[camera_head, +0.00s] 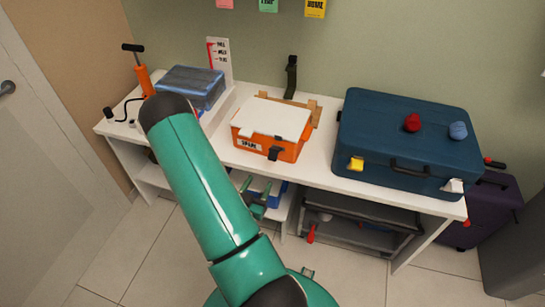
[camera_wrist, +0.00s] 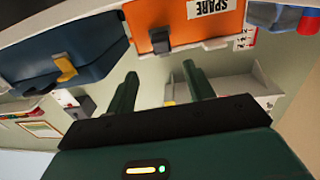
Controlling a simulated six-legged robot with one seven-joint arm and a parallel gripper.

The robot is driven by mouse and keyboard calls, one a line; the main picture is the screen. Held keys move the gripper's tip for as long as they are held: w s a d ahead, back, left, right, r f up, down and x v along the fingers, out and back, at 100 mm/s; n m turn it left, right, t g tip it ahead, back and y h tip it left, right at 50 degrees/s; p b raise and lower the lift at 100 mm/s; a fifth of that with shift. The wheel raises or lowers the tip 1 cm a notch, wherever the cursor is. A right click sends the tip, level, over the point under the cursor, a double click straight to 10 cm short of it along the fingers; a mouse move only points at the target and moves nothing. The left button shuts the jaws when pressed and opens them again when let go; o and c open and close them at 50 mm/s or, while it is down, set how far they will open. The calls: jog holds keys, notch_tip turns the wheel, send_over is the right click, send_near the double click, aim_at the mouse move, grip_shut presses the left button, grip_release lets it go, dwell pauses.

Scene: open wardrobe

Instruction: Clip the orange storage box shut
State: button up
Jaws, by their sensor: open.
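The orange storage box (camera_head: 260,142) stands on the white shelf top with a white lid (camera_head: 272,117) over it. A black clip (camera_head: 274,153) is on its front; whether it is latched I cannot tell. A "SPARE" label is beside the clip. In the wrist view the orange box (camera_wrist: 200,27) is at the top, with its black clip (camera_wrist: 160,41). My gripper (camera_head: 258,202) is below and in front of the box, partly hidden by my arm. Its two green fingers (camera_wrist: 160,88) are apart and empty, not touching the box.
A clear blue-lidded bin (camera_head: 192,86) and an orange pump (camera_head: 144,80) are left. A grey crate (camera_head: 350,235) sits below. Floor in front is clear.

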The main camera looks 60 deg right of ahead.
aim_at(272, 158)
jog(key=d, duration=0.9)
jog(key=w+d, duration=0.1)
jog(key=d, duration=0.3)
jog(key=shift+w+d, duration=0.1)
jog(key=shift+d, duration=0.2)
jog(key=shift+c, duration=0.2)
